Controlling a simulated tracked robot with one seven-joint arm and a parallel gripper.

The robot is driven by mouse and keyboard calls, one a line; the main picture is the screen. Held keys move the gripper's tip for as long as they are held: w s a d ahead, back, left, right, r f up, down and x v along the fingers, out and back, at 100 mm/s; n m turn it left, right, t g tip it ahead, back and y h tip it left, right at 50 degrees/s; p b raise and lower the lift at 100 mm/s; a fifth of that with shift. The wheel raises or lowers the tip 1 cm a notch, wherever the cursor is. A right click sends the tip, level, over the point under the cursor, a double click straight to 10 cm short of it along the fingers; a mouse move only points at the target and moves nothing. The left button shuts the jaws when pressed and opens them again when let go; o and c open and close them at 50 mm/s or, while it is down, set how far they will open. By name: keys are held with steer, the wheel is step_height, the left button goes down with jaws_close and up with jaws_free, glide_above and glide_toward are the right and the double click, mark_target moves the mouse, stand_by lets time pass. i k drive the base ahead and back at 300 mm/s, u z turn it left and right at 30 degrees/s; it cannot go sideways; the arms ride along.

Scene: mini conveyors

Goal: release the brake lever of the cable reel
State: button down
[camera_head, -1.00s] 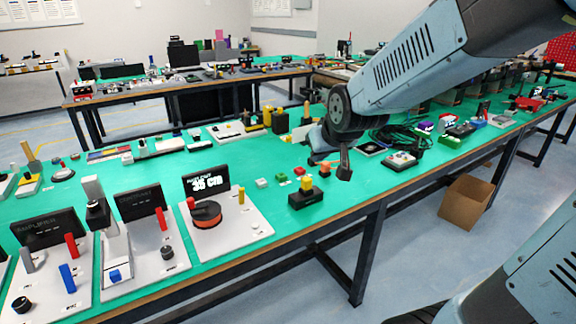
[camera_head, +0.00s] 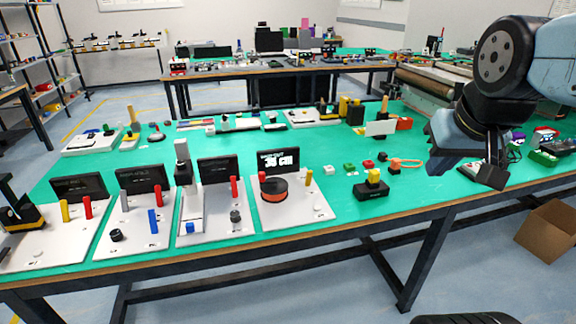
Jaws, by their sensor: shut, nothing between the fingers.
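The cable reel (camera_head: 273,190) is an orange-and-black drum on a white base plate (camera_head: 295,207) near the table's front edge. A black display (camera_head: 279,161) with white figures stands behind it. A red upright lever (camera_head: 262,180) stands at the reel's left and a yellow one (camera_head: 308,178) at its right. I cannot tell which is the brake lever. My gripper (camera_head: 490,178) is shut and empty at the right, pointing down above the table, well apart from the reel.
White panels with levers and knobs, such as the one with a blue lever (camera_head: 152,221), stand left of the reel. A black block with a yellow top (camera_head: 373,184) and small coloured blocks lie between reel and gripper. A cardboard box (camera_head: 550,230) is on the floor at right.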

mark_target(308, 181)
steer(key=u, duration=0.25)
steer(key=i, duration=0.95)
steer(key=z, duration=0.25)
